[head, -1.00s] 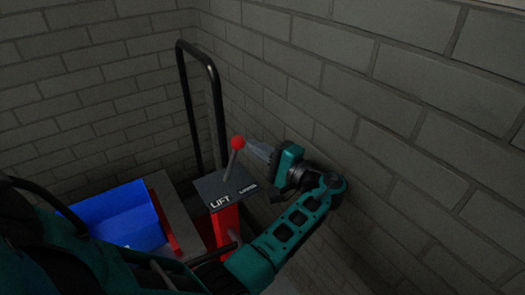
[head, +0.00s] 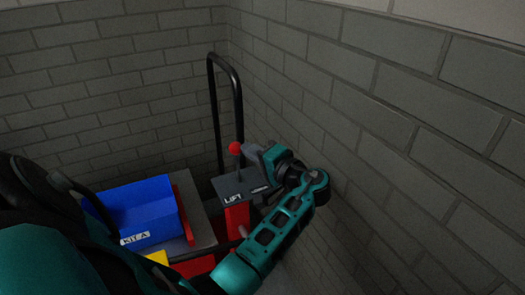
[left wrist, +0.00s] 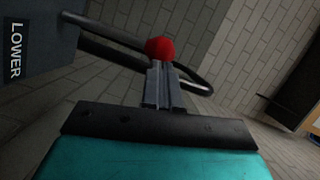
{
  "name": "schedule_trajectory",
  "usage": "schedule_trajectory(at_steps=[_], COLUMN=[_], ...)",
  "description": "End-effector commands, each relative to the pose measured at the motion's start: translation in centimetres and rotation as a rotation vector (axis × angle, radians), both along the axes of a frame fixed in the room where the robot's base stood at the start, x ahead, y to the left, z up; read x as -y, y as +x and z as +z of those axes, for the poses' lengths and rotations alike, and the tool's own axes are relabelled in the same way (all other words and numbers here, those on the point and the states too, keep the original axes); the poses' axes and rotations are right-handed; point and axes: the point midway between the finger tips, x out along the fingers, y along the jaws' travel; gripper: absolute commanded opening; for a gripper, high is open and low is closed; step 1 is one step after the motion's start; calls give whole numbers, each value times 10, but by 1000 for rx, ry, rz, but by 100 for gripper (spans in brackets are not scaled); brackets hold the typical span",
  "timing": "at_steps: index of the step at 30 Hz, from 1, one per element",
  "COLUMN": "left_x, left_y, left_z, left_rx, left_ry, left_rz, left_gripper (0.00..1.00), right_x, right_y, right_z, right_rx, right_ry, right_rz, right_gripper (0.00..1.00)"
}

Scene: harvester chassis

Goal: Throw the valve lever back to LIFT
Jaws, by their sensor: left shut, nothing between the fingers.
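The valve lever has a red ball knob (head: 235,148) on a thin stalk, standing nearly upright from a dark plate (head: 227,186). The plate's LIFT label (head: 232,198) is at the left and its LOWER label (head: 260,190) at the right. My left gripper (head: 250,151) is shut and empty, just right of the knob, on the LOWER side. In the left wrist view the knob (left wrist: 160,48) shows right at the tips of the closed fingers (left wrist: 157,72); contact is likely but I cannot be sure. My right gripper is not in view.
A blue bin (head: 140,213) marked KIT A stands left of the plate, with a yellow piece (head: 157,257) in front. A black hoop handle (head: 211,100) rises behind the lever. A brick wall (head: 400,150) runs close along the right of my arm.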

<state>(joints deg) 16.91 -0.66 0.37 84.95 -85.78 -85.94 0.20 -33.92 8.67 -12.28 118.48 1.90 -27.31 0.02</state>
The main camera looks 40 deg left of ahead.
Motion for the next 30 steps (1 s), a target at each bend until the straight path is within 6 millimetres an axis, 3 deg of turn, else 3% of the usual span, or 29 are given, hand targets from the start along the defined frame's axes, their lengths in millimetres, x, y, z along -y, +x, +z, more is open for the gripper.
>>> schedule_trajectory(at_steps=[13, 30], left_x=[-16, -21], left_y=[-37, -47], left_z=[1, -1], left_rx=[294, 381], left_ry=[-120, -156], left_rz=[1, 1], left_gripper=[0, 0], right_x=[-1, -1], right_y=[0, 0], right_z=[6, 6], right_rx=[0, 0], right_ry=[4, 3], right_rz=[-1, -1], right_gripper=[0, 0])
